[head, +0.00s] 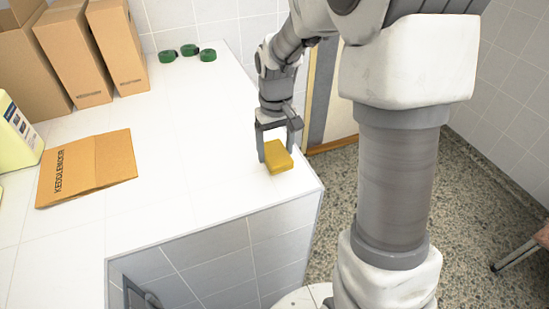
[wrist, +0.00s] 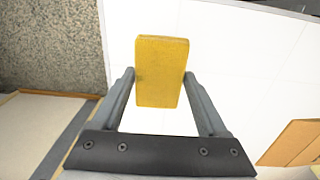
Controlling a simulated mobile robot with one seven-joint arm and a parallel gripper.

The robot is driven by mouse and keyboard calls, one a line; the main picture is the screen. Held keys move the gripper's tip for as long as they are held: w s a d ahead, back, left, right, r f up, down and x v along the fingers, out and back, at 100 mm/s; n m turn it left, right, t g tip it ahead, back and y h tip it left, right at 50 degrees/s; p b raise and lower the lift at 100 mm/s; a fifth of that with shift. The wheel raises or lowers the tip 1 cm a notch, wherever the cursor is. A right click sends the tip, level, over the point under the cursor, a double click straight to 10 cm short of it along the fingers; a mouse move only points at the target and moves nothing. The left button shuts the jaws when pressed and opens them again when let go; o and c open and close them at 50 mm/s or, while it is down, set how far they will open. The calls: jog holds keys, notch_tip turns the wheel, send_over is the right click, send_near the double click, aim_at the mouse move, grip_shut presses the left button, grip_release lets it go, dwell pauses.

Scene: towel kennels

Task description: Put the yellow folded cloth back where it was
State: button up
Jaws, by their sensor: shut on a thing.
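The yellow folded cloth (head: 278,158) is a small, thick block near the right front corner of the white tiled counter (head: 215,170). My gripper (head: 276,150) is shut on it, with one finger on each side. In the wrist view the cloth (wrist: 161,70) sits between the two fingertips of my gripper (wrist: 159,78) and reaches out beyond them. White counter top shows behind it. I cannot tell whether the cloth touches the counter or hangs just above it.
A flat cardboard piece (head: 88,167) lies on the counter's left part, beside a pale yellow container (head: 15,137). Tall cardboard boxes (head: 88,50) stand at the back left. Several green round items (head: 188,50) lie by the wall. The counter's middle is clear. Speckled floor (head: 320,215) lies beyond its right edge.

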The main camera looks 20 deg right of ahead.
aim_at(275, 152)
jog(key=shift+f, duration=2.05)
jog(key=shift+f, duration=0.1)
jog(key=o, duration=1.1)
